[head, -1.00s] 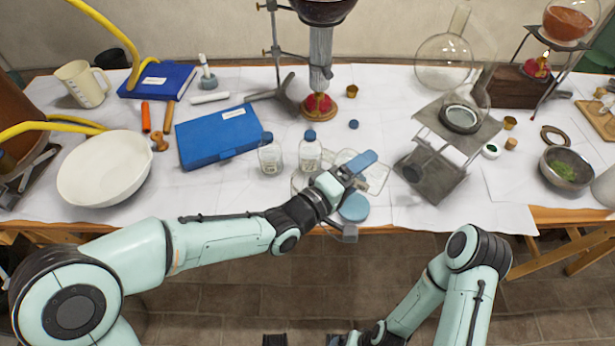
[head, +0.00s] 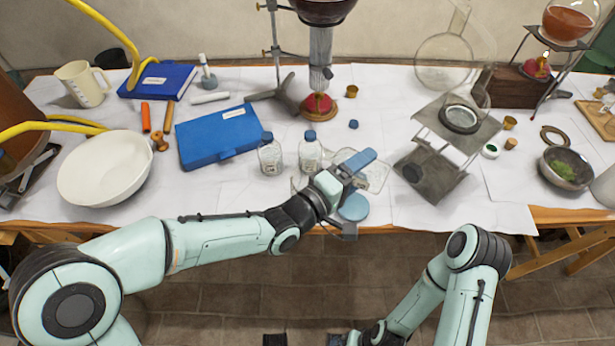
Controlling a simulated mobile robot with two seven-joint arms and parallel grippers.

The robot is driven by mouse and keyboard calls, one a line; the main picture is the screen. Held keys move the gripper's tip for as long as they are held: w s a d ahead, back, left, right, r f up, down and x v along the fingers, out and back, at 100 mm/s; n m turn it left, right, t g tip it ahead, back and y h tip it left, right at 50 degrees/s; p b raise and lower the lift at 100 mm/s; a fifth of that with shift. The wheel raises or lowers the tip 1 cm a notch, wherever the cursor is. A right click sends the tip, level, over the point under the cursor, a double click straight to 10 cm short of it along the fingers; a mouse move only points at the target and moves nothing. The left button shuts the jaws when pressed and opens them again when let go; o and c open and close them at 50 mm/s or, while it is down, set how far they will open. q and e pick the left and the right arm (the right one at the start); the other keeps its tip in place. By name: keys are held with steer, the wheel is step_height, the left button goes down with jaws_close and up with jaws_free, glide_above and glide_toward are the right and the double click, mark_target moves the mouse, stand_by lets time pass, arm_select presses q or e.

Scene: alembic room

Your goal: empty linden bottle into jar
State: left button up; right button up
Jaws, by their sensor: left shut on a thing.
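Two small clear bottles with blue caps stand upright side by side, a left one (head: 270,158) and a right one (head: 310,155). Their labels are too small to read, so I cannot tell which is linden. My left gripper (head: 352,182) is at the table's front edge, just right of and nearer than the bottles. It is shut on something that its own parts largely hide. A pale blue round lid-like disc (head: 354,207) shows right beside its fingers. Some clear glass shows behind the wrist; I cannot tell whether it is the jar.
A clear shallow dish (head: 374,178) lies behind the left gripper. A blue case (head: 218,140) and white bowl (head: 105,168) are to the left. A metal stand (head: 440,170) is to the right, and a burner (head: 318,105) stands behind. White paper between them is partly free.

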arm_select(q)
steer(key=shift+a+r+n+t+h, duration=0.1)
steer(key=shift+r+n+t+h, duration=0.25)
steer(key=shift+r+n, duration=0.7)
stand_by(2.9)
steer(key=shift+w+a+r+n+h, duration=0.2)
steer(key=shift+r+n+h, duration=0.2)
steer(key=shift+n, duration=0.35)
stand_by(0.6)
steer(key=shift+a+r+n+t+p, duration=0.15)
steer(key=shift+r+n+t+p, duration=0.2)
steer(key=shift+n, duration=0.25)
steer(key=shift+r, duration=0.1)
steer(key=shift+w+a+r+n+t, duration=0.2)
steer(key=shift+r+n+t, duration=0.2)
steer(key=shift+n, duration=0.3)
steer(key=shift+s+f, duration=0.1)
